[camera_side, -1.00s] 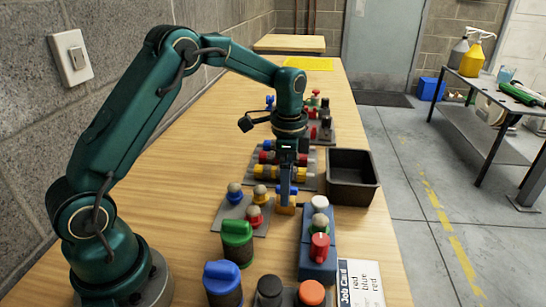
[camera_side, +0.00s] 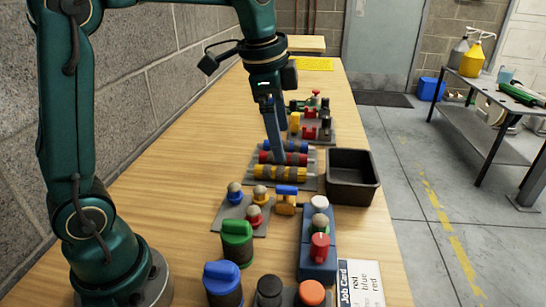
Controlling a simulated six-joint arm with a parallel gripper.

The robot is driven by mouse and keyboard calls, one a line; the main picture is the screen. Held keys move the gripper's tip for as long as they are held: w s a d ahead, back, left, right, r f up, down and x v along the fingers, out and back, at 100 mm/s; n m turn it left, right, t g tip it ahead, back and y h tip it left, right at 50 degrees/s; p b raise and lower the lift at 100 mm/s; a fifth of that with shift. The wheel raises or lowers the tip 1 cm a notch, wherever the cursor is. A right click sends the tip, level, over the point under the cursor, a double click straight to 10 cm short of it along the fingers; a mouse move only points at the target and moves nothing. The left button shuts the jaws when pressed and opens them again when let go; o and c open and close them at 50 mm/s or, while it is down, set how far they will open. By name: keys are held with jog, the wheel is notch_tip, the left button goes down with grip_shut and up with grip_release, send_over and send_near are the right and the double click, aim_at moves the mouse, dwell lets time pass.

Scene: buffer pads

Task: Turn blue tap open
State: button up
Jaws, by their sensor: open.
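A small tap with a blue handle (camera_side: 287,190) on a yellow body (camera_side: 286,207) stands on the table, left of the black bin. Its handle lies crosswise, left to right in the picture. My gripper (camera_side: 279,158) is open and points down over the rack of coloured cylinders, behind the tap and apart from it. The gap between its fingers is hard to see from this side. The gripper covers part of the blue and red cylinders.
The rack (camera_side: 285,173) holds blue, red and yellow banded cylinders. A black bin (camera_side: 372,195) stands to its right. Round knobs on a grey plate (camera_side: 230,212) are left of the tap; a blue block (camera_side: 316,272) with buttons is in front. More fittings stand behind.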

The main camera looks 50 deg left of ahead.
jog(key=s+d+f+n+t, duration=0.1)
jog(key=s+f+n, duration=0.1)
jog(key=s+n, duration=0.35)
jog(key=s+d+f+n+t, duration=0.2)
jog(key=s+n, duration=0.1)
jog(key=s, duration=0.6)
notch_tip(320, 180, up, 7)
jog(key=w+g, duration=0.1)
jog(key=g, duration=0.2)
jog(key=shift+a, duration=0.25)
dwell(0.6)
